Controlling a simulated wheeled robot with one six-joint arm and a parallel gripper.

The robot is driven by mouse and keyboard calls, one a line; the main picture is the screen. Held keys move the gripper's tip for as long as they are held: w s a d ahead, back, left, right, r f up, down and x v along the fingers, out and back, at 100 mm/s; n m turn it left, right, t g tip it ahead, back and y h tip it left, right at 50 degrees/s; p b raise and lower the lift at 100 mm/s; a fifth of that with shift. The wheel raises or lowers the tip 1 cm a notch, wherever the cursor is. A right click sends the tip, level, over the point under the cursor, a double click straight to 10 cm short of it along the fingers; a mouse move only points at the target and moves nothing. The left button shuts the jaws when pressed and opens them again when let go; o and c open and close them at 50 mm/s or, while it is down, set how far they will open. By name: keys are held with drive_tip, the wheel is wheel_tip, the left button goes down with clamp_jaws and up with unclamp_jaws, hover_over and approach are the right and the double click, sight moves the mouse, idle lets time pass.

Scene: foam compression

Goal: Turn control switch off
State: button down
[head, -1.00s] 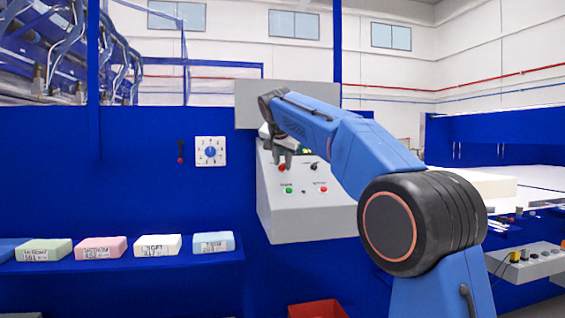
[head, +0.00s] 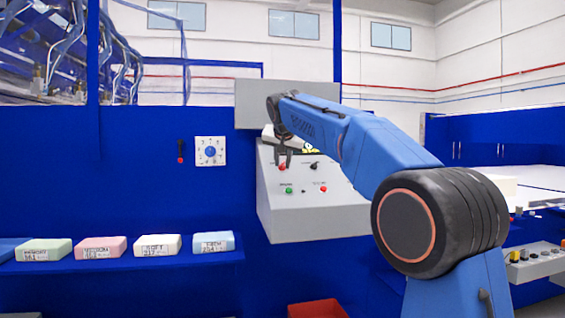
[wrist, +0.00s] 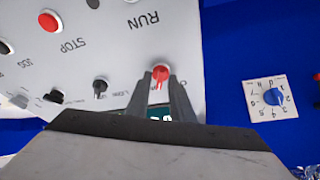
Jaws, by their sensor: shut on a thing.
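The grey sloped control box (head: 310,215) stands against the blue wall in the head view. A red-topped control switch (wrist: 160,73) is on its face at the top left in the head view, and at the fingertips in the wrist view. My gripper (wrist: 160,84) is shut on this switch, one finger on each side, and its red pointer shows between them. In the head view my gripper (head: 283,163) reaches down to the box from above. A black selector (wrist: 100,87) sits beside the switch.
A red STOP button (wrist: 49,20) and a green button (head: 288,190) are on the same face. A white dial plate (head: 211,151) and a small red-ended lever (head: 180,158) are on the wall to the left. Foam blocks (head: 157,245) lie on a shelf below.

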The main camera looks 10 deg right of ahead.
drive_tip(key=n+y, duration=0.1)
drive_tip(key=n, duration=0.2)
drive_tip(key=n+y, duration=0.1)
drive_tip(key=n, duration=0.3)
drive_tip(key=shift+d+y, duration=0.2)
drive_tip(key=shift+y, duration=0.1)
drive_tip(key=n+y, duration=0.1)
drive_tip(key=n, duration=0.2)
drive_tip(key=n+y, duration=0.1)
drive_tip(key=n, duration=0.3)
drive_tip(key=shift+g, duration=0.3)
drive_tip(key=c, duration=1.9)
unclamp_jaws()
drive_tip(key=shift+d+r, duration=0.1)
drive_tip(key=v, duration=1.7)
